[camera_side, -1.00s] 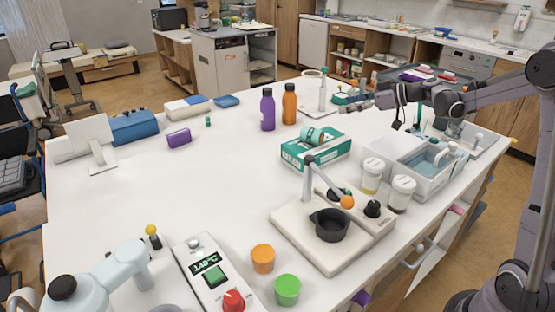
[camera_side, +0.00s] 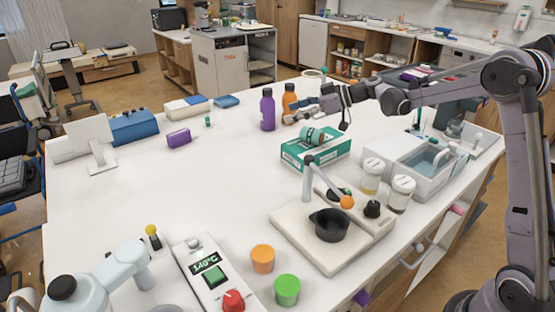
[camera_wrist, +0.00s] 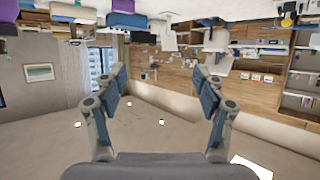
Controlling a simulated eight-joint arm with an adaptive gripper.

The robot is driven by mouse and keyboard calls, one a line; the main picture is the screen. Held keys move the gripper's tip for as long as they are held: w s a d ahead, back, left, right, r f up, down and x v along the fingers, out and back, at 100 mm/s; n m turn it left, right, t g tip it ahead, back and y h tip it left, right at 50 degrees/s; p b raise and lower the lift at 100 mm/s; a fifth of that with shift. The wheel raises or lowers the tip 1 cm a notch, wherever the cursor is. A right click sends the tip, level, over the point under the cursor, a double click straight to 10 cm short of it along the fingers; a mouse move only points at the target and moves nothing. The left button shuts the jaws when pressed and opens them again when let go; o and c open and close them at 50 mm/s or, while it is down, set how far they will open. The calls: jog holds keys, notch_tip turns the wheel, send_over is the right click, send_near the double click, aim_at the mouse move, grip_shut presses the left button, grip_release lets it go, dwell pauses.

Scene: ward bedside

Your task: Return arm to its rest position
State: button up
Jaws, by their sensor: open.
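My gripper (camera_side: 297,115) is in the air over the back middle of the white table (camera_side: 115,215), pointing left. In the wrist view its two fingers (camera_wrist: 158,82) stand wide apart with nothing between them. In the side view it covers the lower part of an orange bottle (camera_side: 289,97); I cannot tell if they touch. A purple bottle (camera_side: 267,110) stands upright just left of it. My arm reaches in from the right, bent at the elbow.
A green-and-white box (camera_side: 320,152) with a teal roll (camera_side: 311,137) on it lies in front of my gripper. A sink-like tray (camera_side: 425,178) and two lidded jars (camera_side: 401,194) are to the right. The table's left middle is clear.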

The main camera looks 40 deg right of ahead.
jog(key=w+a+f+n+g+y, duration=0.2)
jog(key=a+n+g, duration=0.3)
jog(key=a, duration=2.2)
jog(key=shift+f+y, duration=0.2)
jog(key=shift+y, duration=0.6)
jog(key=shift+o, duration=0.3)
jog(key=shift+a, duration=0.1)
jog(key=o, duration=0.4)
jog(key=shift+o, duration=0.2)
